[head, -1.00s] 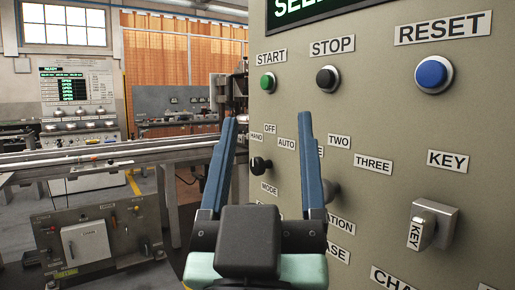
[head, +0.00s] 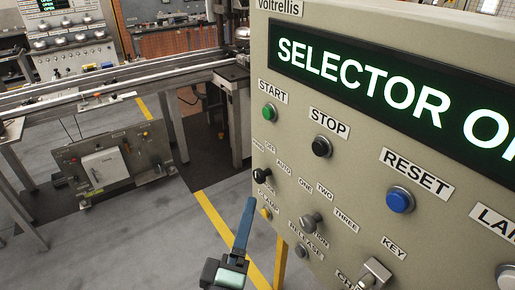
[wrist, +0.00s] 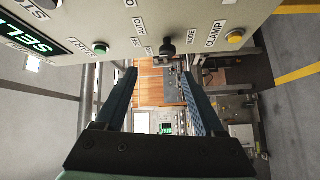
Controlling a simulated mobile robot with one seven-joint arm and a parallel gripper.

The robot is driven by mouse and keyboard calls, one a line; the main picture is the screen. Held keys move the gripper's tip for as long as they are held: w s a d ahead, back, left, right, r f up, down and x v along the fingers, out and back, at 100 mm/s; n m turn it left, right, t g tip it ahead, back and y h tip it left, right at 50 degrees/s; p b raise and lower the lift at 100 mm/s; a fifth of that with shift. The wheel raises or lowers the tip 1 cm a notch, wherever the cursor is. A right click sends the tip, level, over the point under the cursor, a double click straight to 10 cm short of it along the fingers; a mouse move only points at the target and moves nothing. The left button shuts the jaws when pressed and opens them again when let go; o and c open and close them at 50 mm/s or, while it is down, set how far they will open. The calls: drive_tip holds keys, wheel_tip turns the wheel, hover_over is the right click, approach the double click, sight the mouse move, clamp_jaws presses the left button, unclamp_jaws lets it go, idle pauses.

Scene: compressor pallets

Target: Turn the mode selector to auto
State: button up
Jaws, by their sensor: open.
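The mode selector is a black knob (head: 262,176) on the left part of the beige control panel (head: 360,130), with HAND, OFF and AUTO labels around its upper side. In the wrist view the knob (wrist: 168,47) stands out from the panel above the gap between my fingertips. Which mark it points to is too small to tell. My gripper (wrist: 158,74) is open and empty, with its fingers apart and no visible contact with the knob. In the head view one blue finger (head: 243,230) shows below the knob; the other finger is not clearly visible.
The display (head: 400,85) begins "SELECTOR O", then is cut off.

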sight(258, 179)
drive_tip(key=w+p, duration=0.1)
drive_tip(key=w, duration=0.2)
drive_tip(key=w+d+n+p, duration=0.1)
drive_tip(key=w+p, duration=0.1)
drive_tip(key=w, duration=0.2)
drive_tip(key=w+d+n+p, duration=0.1)
drive_tip(key=w, duration=0.3)
drive_tip(key=shift+w+d+f+g, duration=0.1)
drive_tip(key=shift+w+f+g, duration=0.05)
drive_tip(key=shift+f+g, duration=0.2)
drive_tip(key=shift+f, duration=0.1)
clamp_jaws()
